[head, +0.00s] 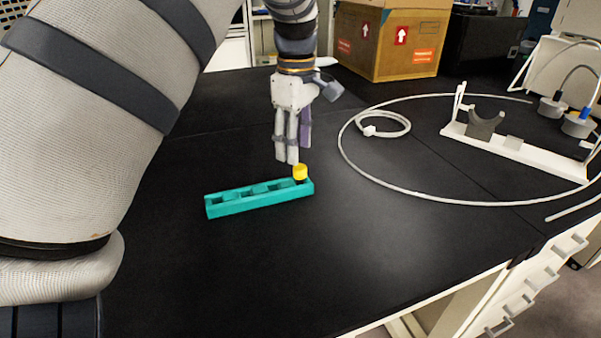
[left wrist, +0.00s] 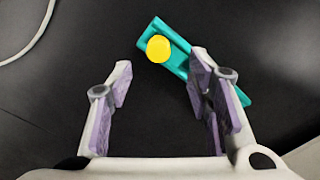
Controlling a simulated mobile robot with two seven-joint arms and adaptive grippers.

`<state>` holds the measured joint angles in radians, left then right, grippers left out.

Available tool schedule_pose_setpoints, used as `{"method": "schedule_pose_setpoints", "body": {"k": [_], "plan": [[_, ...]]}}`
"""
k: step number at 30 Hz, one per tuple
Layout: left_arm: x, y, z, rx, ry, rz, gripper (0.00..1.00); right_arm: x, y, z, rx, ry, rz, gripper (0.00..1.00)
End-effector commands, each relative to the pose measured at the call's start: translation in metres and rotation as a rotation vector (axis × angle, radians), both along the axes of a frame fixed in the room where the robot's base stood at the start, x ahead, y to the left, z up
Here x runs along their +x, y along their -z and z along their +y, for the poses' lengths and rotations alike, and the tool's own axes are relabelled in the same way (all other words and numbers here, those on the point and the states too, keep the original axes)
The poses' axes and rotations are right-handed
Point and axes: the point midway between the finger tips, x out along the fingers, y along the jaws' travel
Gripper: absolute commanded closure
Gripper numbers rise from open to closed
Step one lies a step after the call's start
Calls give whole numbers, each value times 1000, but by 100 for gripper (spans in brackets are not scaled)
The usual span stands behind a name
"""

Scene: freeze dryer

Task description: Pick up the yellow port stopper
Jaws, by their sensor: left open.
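The yellow port stopper (head: 300,172) stands in the right end slot of a teal rack (head: 232,207) on the black table. In the left wrist view the stopper (left wrist: 159,48) shows as a round yellow top at the upper left end of the rack (left wrist: 159,24). My left gripper (head: 287,160) points down, open and empty, just behind and above the stopper in the head view. In the left wrist view its fingers (left wrist: 165,85) are spread apart, and the stopper lies beyond the fingertips, not between them. The right gripper is not in view.
A white cable loop (head: 400,190) lies to the right, with a smaller coil (head: 383,125) inside it. A white stand with a grey cradle (head: 485,124) is further right. A cardboard box (head: 390,40) stands at the back. The table in front of the rack is clear.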

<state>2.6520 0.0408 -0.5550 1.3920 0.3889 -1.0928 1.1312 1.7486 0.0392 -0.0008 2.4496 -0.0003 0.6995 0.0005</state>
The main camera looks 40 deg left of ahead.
Motion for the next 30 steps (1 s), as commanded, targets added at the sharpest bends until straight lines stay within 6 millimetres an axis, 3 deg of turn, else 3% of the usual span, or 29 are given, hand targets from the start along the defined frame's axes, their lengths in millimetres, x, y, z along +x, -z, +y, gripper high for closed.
{"method": "schedule_pose_setpoints", "body": {"k": [9,17,23,30], "plan": [[1,52,-6,0,-2,0,54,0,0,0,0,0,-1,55],[1,57,-6,1,-1,-4,54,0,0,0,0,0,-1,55],[1,57,-6,0,-1,-4,97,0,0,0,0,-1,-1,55],[1,57,-6,0,-1,-3,97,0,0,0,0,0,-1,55]]}}
